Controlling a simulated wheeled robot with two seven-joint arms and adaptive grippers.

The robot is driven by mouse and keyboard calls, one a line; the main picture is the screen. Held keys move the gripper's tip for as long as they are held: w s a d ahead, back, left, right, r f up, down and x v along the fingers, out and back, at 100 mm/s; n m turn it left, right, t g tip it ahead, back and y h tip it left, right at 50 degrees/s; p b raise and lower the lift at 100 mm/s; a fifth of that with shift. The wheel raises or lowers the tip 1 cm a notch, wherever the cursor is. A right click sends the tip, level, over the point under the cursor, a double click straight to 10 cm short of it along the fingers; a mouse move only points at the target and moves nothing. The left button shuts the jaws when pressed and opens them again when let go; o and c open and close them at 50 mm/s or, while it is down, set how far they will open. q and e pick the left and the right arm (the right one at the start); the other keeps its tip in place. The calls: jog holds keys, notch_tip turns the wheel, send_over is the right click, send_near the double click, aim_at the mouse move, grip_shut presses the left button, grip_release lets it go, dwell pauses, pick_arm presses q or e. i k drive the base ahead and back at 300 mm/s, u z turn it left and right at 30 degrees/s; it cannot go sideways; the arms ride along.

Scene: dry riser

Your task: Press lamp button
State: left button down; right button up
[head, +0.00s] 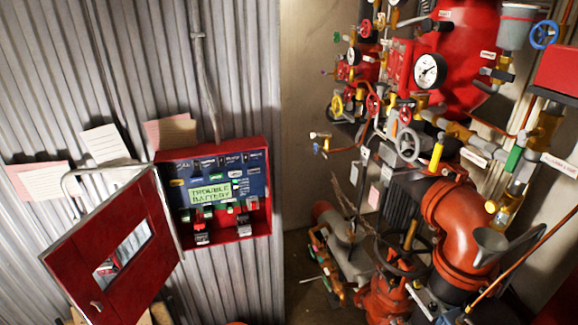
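A red alarm panel box (262,150) hangs on the corrugated wall, with its red door (122,255) swung open to the left. Inside is a blue face with a green display (213,192) reading "TROUBLE BATTERY". Rows of switches and small labels sit above and below the display. A red and white switch (200,233) is at the lower left of the face and a grey one (243,228) at the lower right. The labels are too small to read, so I cannot tell which control is the lamp button. Neither of my grippers is in view.
Paper sheets (45,183) are fixed to the wall left of the panel. A grey conduit (205,75) runs down to it. Red pipes, valves and gauges (430,71) crowd the right side. The open door sticks out at the panel's left; the space before the panel face looks clear.

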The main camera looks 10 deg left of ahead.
aim_at(252, 171)
jog(key=z, duration=0.15)
jog(key=i, duration=0.95)
jog(key=u, duration=0.45)
